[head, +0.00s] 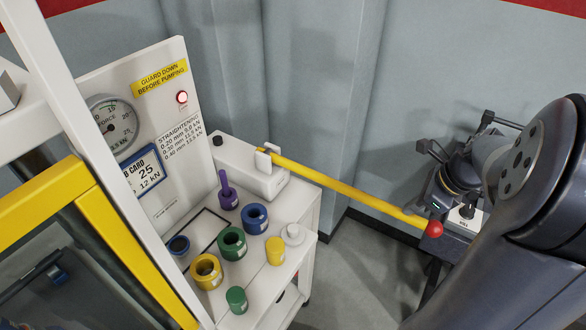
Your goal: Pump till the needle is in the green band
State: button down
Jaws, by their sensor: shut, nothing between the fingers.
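The round dial gauge (111,124) is on the white panel at the left, partly cut off by a white post. Its needle and any green band are too small and hidden to read. The white pump body (245,172) sits on the bench top. Its long yellow lever (345,189) slopes down to the right and ends in a red ball knob (434,229). My gripper (428,207) is at the right, close to the knob end of the lever, with its fingers shut and nothing held. I cannot tell whether it touches the lever.
A yellow sign (160,78) says guard down before pumping. A red lamp (182,97) glows beside it. A blue-edged card (145,172) shows 25 and 12 kN. Several coloured rings and parts, including a green ring (232,256), stand on the bench. A yellow-framed guard (120,245) is at left.

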jog(key=shift+d+f+b, duration=0.1)
jog(key=shift+f+b, duration=1.65)
jog(key=shift+f, duration=1.4)
jog(key=shift+r, duration=0.1)
